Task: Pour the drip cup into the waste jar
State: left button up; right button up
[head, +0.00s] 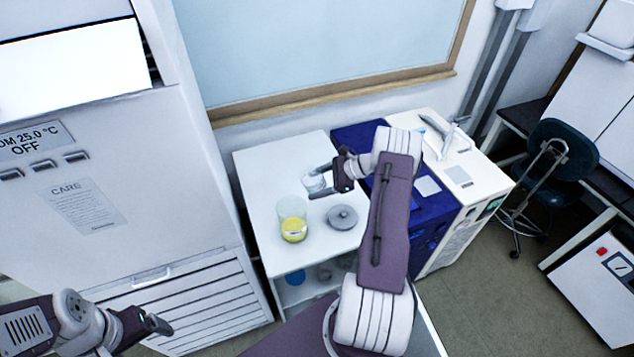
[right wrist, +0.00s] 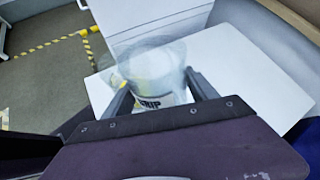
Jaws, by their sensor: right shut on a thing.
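The drip cup (head: 314,182) is a small pale, see-through cup. In the right wrist view the cup (right wrist: 152,92) shows part of a label reading "RIP" between the fingers. My right gripper (head: 325,182) is shut on it, over the white table and just behind and right of the jar. It looks roughly upright; its exact height and contents are unclear. The waste jar (head: 292,221) is a clear, open jar with yellow liquid in its lower part, standing on the table. My left gripper (head: 155,324) is at the lower left, away from both; its jaw opening is unclear.
A round grey lid-like disc (head: 342,217) lies right of the jar on the white table (head: 268,166). A dark blue cabinet (head: 425,235) and a white instrument (head: 462,175) stand to the right. A large white cabinet (head: 120,190) stands left. The table's left part is clear.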

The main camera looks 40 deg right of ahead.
jog(key=shift+a+r+h+p, duration=0.3)
jog(key=shift+r+p, duration=0.15)
jog(key=shift+p, duration=0.15)
jog(key=shift+d+f, duration=0.1)
jog(key=shift+f, duration=0.05)
jog(key=shift+s+d, duration=0.15)
jog(key=shift+a+r+n+h, duration=0.3)
jog(key=shift+a+r+h, duration=0.05)
jog(key=shift+h, duration=0.05)
jog(key=shift+a, duration=0.1)
jog(key=shift+f+h, duration=0.2)
jog(key=shift+h, duration=0.2)
